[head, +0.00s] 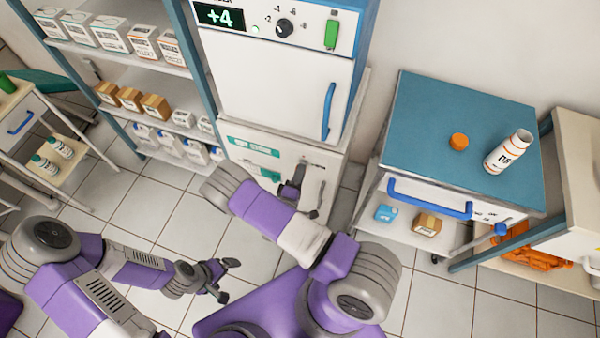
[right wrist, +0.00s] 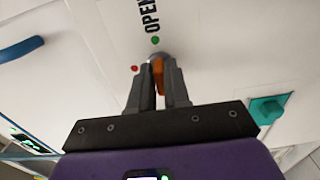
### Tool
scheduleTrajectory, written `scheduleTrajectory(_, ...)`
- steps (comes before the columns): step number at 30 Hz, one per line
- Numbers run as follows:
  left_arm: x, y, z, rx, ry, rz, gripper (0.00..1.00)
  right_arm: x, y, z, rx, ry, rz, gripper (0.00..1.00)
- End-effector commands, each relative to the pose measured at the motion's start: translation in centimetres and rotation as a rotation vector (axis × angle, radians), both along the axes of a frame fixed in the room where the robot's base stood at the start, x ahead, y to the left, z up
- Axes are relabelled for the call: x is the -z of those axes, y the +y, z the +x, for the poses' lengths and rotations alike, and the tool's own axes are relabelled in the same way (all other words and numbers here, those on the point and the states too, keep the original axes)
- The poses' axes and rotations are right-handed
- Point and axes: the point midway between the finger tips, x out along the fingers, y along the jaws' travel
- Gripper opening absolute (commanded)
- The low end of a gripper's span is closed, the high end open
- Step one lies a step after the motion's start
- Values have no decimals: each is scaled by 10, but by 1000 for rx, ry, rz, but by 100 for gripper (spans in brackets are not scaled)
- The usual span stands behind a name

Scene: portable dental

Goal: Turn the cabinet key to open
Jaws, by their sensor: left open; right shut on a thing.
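The white cabinet (head: 322,162) stands below the fridge-like unit. In the right wrist view its door (right wrist: 215,50) carries the word OPEN (right wrist: 151,15), a green dot (right wrist: 155,40) and a red dot (right wrist: 135,68). My right gripper (right wrist: 158,72) is shut on the orange key (right wrist: 158,77) at the lock, just below the green dot. The fingers hide much of the key and lock. In the head view my right gripper (head: 302,172) is at the cabinet front; the key cannot be made out there. My left gripper (head: 229,280) is open and empty above the floor.
A blue-topped cart (head: 430,120) with an orange cap (head: 459,141) and a white bottle (head: 508,152) stands right. Shelves with boxes (head: 155,106) stand left. Tiled floor near my left gripper is clear.

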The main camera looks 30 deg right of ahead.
Motion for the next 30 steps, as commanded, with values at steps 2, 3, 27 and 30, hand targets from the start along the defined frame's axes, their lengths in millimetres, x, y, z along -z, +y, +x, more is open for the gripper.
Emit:
scheduleTrajectory(2,0,0,0,0,0,0,94,0,1,0,-2,-2,3,0)
scheduleTrajectory(3,0,0,0,0,0,0,94,0,1,0,-2,-2,3,0)
scheduleTrajectory(27,-4,0,0,0,0,0,94,0,11,-8,-3,1,3,37)
scheduleTrajectory(30,-8,0,0,0,0,0,94,-1,24,-19,-5,2,2,37)
